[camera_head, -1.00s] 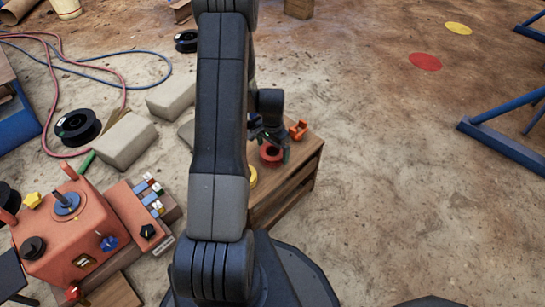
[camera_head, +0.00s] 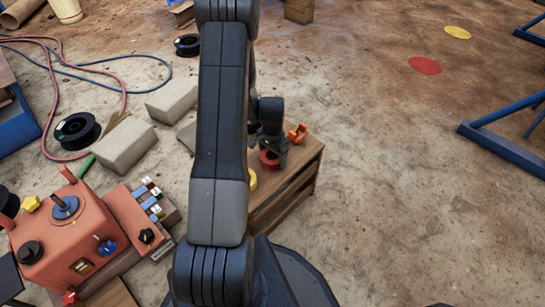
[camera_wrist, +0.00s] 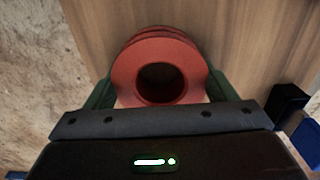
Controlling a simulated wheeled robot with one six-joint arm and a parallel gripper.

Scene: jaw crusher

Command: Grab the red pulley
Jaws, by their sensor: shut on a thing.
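The red pulley (camera_wrist: 160,50) is a grooved ring with a dark hole in its middle. In the wrist view it lies between the two green fingers of my gripper (camera_wrist: 160,88), which press on its left and right sides. Wood shows behind it. In the head view the red pulley (camera_head: 268,161) is on the wooden crate (camera_head: 290,185), partly hidden by my gripper (camera_head: 272,150) above it. I cannot tell whether it touches the crate top.
An orange bracket (camera_head: 298,133) stands on the crate close to my gripper. A yellow round thing (camera_head: 253,180) shows partly behind my arm. An orange control box (camera_head: 70,235) with knobs is at the left. Grey blocks (camera_head: 125,143) lie on the floor. The floor right of the crate is clear.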

